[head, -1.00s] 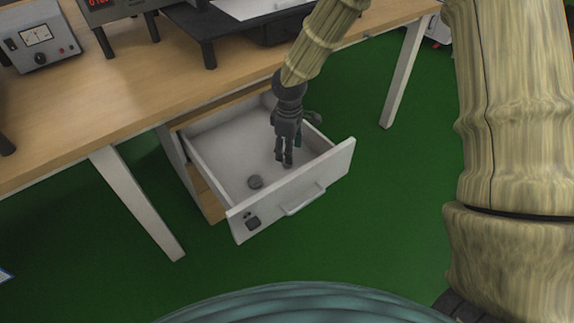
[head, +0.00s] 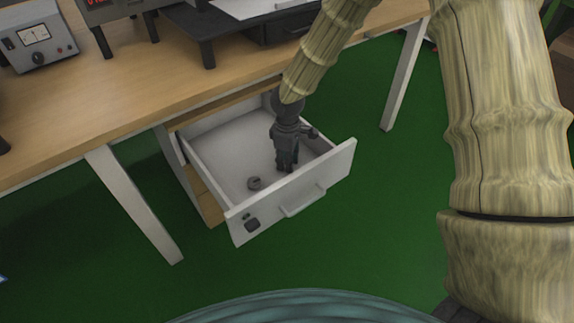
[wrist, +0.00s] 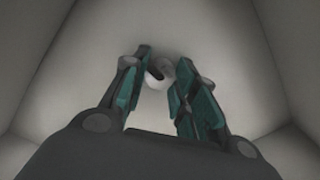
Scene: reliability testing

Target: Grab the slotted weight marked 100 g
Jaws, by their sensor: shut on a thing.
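My gripper (head: 286,171) points down inside the open drawer, near its front wall. In the wrist view my gripper (wrist: 162,68) has its fingers apart, with a pale round slotted weight (wrist: 158,72) between the tips; it is shut on this weight. In the head view the fingers hide what they hold. A small grey slotted weight (head: 254,183) lies on the drawer floor to the left of my gripper, apart from it. No mark can be read on either view's weight, and I cannot tell whether both views show the same one.
The white drawer (head: 344,160) is pulled out below the wooden bench (head: 120,95), its walls close around my gripper. The drawer floor behind and left of my gripper is mostly clear. A meter box (head: 35,38) stands on the bench. A bench leg (head: 137,207) stands left of the drawer.

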